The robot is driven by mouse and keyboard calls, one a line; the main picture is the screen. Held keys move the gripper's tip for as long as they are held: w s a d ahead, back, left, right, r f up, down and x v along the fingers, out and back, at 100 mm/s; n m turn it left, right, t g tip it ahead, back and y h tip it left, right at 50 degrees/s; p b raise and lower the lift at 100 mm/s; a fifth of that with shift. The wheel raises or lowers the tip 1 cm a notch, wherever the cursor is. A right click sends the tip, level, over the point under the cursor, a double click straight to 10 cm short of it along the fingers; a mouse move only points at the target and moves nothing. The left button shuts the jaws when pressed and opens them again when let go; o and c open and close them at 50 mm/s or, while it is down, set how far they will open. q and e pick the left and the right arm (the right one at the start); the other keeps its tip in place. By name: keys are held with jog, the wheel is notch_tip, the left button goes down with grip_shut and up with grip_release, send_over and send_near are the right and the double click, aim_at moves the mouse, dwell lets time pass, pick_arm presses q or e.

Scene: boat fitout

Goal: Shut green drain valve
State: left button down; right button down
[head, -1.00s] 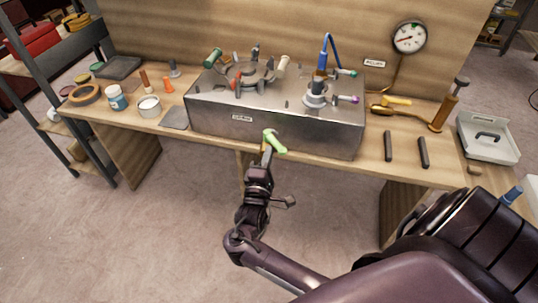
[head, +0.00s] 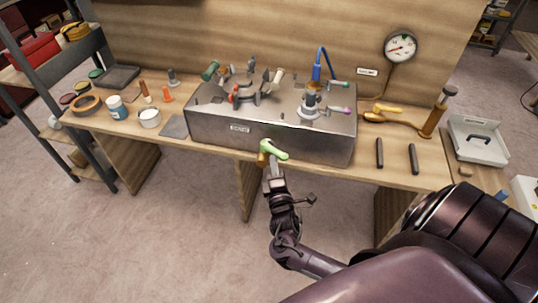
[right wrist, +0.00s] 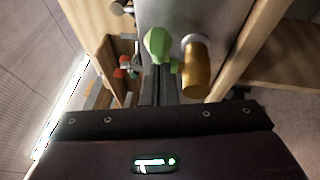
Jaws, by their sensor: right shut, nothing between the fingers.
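The green drain valve handle (head: 274,150) sits low on the front face of the steel box (head: 205,120). It slants down to the right, with a brass valve body (head: 262,159) below its left end. My right gripper (head: 273,162) is shut and empty, just below the handle and beside the brass body. In the right wrist view, the shut fingers (right wrist: 161,82) point at the green handle (right wrist: 158,46), with the brass body (right wrist: 195,68) to their right. I cannot tell whether they touch the handle. My left gripper is out of view.
The box stands on a wooden bench (head: 205,153) with several valves and levers on top. A gauge (head: 400,46) is on the back panel. Two dark bars (head: 379,153) lie right of the box; a white cup (head: 149,118) stands left. Space before the bench is open.

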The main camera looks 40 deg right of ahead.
aim_at(284, 159)
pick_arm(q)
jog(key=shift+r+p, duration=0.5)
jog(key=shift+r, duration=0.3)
pick_arm(e)
jog(key=d+n+t+y, duration=0.1)
jog(key=y, duration=0.2)
jog(key=d+n+t+y, duration=0.1)
jog(key=d+n+y, duration=0.1)
jog(key=shift+d+n+y, duration=0.15)
jog(key=shift+n+y, duration=0.15)
jog(key=shift+y, duration=0.1)
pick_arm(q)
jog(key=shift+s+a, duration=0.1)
pick_arm(e)
jog(key=shift+d, duration=0.15)
